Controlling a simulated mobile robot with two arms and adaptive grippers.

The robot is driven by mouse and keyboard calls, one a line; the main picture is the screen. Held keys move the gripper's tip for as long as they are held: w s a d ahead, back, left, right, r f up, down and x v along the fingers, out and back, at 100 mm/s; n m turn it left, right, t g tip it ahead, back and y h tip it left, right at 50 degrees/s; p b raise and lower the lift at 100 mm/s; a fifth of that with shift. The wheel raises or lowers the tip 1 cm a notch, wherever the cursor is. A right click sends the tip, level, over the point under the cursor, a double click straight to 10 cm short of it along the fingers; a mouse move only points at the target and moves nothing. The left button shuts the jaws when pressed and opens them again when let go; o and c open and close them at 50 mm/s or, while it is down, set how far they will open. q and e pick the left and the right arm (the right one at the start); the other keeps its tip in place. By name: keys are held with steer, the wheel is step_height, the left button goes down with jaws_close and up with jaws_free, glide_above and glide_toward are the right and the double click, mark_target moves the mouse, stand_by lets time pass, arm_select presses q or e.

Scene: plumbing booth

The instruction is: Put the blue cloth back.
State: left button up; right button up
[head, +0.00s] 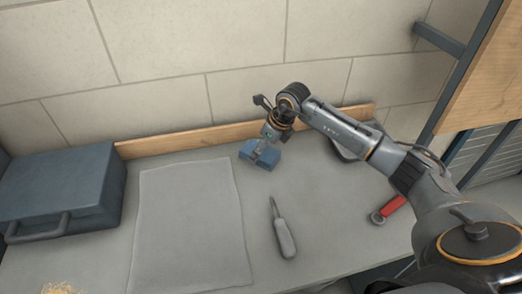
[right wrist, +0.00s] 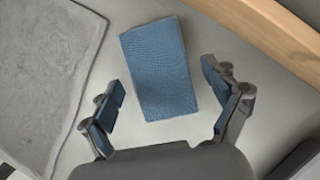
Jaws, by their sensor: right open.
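A folded blue cloth (head: 259,154) lies on the grey bench top near the back wooden strip, right of a grey mat. In the right wrist view the blue cloth (right wrist: 160,68) is a textured rectangle lying ahead of the fingertips. My right gripper (head: 266,147) is above the cloth and hides part of it in the head view. In the right wrist view my right gripper (right wrist: 170,92) is open, one finger on each side of the cloth's near end, with nothing between the pads touching them. My left gripper is not in view.
The flat grey mat (head: 190,225) covers the bench's middle left. A blue-grey toolbox (head: 65,190) stands at the left. A grey-handled tool (head: 282,230) and a red-handled tool (head: 392,207) lie on the bench. The wooden strip (head: 180,140) runs along the back wall.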

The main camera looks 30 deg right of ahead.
steer(key=b+v, duration=0.2)
steer(key=v, duration=0.8)
steer(key=shift+s+r, duration=0.2)
steer(key=shift+r, duration=0.15)
steer(key=shift+d+f, duration=0.1)
